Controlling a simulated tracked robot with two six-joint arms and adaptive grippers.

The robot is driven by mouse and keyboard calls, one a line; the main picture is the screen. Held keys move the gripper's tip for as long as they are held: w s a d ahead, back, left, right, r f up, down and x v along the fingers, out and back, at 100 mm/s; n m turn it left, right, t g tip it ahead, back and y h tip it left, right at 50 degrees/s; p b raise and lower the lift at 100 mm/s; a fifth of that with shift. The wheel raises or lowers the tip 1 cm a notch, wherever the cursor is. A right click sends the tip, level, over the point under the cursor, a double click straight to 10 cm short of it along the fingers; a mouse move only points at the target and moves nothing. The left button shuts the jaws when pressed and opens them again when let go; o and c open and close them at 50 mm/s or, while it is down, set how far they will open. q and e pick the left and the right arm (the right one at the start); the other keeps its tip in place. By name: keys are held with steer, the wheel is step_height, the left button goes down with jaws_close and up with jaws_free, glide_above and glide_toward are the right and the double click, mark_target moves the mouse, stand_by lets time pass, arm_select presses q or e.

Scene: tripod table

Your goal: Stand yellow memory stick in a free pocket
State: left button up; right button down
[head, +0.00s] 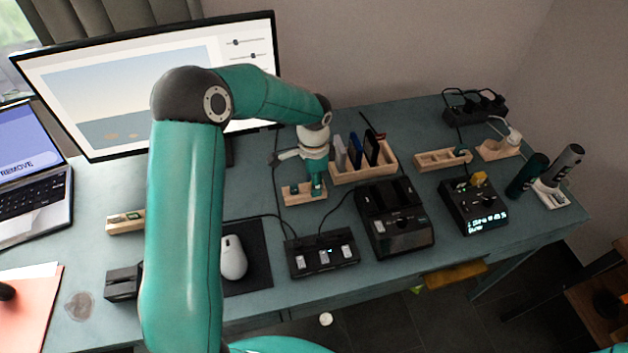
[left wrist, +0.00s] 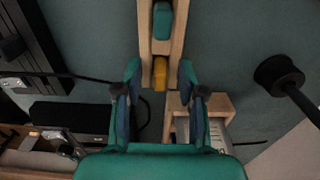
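In the left wrist view a yellow block, likely the memory stick (left wrist: 160,73), sits at the near end of a narrow wooden holder (left wrist: 145,30). A teal piece (left wrist: 162,20) sits further along it. My left gripper (left wrist: 159,70) is open, its fingers apart on either side of the yellow block with gaps. In the head view the left gripper (head: 314,180) is down at the small wooden holder (head: 303,195); it hides the yellow block there. A wooden rack (head: 345,178) behind right holds upright white, blue and dark sticks. My right gripper is out of view.
A charger (head: 400,240) and a black hub (head: 322,258) stand in front. A display device (head: 470,210) with another yellow piece (head: 479,178) and a wooden holder (head: 428,161) are to the right. The monitor (head: 100,95) stands behind left.

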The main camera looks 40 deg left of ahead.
arm_select(q)
step_height(320, 180, up, 12)
stand_by(0.8)
stand_by(0.3)
